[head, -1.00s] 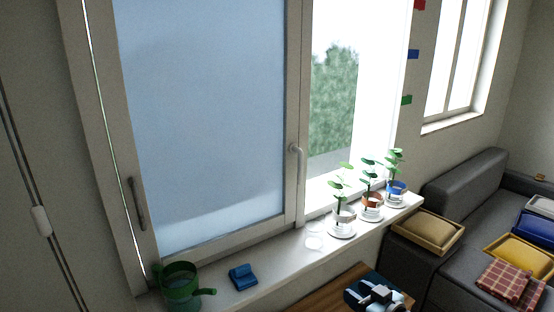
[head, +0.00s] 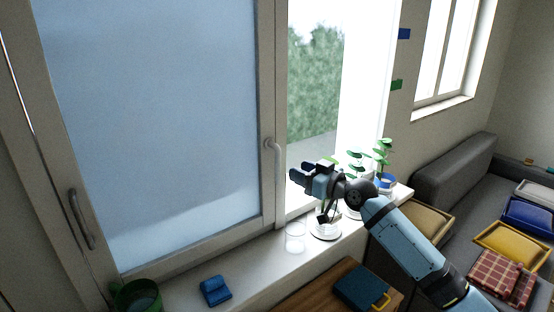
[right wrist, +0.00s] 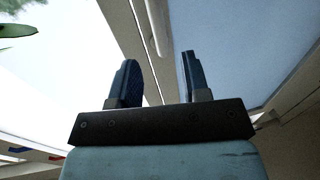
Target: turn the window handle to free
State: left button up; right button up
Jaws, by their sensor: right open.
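The pale window handle (head: 276,160) hangs down on the middle post of the window frame (head: 265,100), its grip pointing downward. A second, darker handle (head: 82,218) sits on the left side of the frosted sash. My right gripper (head: 298,172) is just right of the pale handle in the head view, with a small gap in the picture and nothing in its jaws. The right wrist view shows its two dark fingers (right wrist: 160,78) spread apart, pointing up towards the window frame. The left gripper is out of view.
The sill (head: 260,265) carries a green watering can (head: 138,296), a blue object (head: 215,290), a clear glass (head: 295,237) and potted plants (head: 383,160), partly behind my right arm. A dark blue case (head: 362,287) lies on the wooden table below. A grey sofa (head: 455,175) stands right.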

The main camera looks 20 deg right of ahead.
aim_at(280, 163)
jog(key=p+x, duration=0.1)
jog(key=x, duration=0.7)
jog(key=shift+w+a+f, duration=0.1)
jog(key=shift+w+a, duration=0.05)
jog(key=shift+w, duration=0.15)
grip_shut()
